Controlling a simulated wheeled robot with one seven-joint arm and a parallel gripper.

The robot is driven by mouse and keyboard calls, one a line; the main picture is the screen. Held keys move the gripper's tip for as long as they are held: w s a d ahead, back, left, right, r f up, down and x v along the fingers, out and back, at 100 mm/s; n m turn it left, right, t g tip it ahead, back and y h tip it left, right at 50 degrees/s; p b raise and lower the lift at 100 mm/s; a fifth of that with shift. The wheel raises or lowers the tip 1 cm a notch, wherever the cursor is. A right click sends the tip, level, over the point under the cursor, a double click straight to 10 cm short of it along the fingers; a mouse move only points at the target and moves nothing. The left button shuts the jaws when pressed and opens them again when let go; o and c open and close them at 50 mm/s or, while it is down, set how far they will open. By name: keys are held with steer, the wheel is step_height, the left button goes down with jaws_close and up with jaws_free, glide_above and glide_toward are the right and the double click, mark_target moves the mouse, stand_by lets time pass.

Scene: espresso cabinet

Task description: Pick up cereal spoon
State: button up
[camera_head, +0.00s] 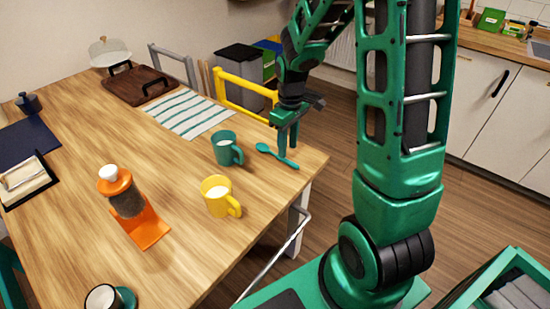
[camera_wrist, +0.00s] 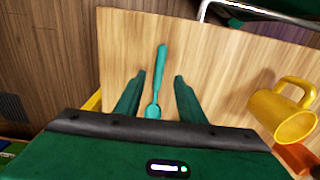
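A teal spoon (camera_head: 277,155) lies on the wooden table (camera_head: 185,185) near its right edge, beside a teal mug (camera_head: 226,149). My gripper (camera_head: 288,138) is over the table edge at the spoon, pointing down. In the wrist view the spoon (camera_wrist: 157,82) lies between the two fingers of my gripper (camera_wrist: 156,80), its handle reaching out past the fingertips. The fingers are apart, with a gap on each side of the spoon. Whether the fingertips touch the table cannot be told.
A yellow mug (camera_head: 219,196) stands in front of the teal mug; it also shows in the wrist view (camera_wrist: 285,112). An orange stand with a dark jar (camera_head: 127,203) is further left. A striped cloth (camera_head: 189,116) lies behind. A yellow chair (camera_head: 233,96) stands at the table's far edge.

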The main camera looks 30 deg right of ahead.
mark_target(288, 160)
step_height(288, 160, down, 5)
steer(key=shift+f, duration=0.1)
jaws_close()
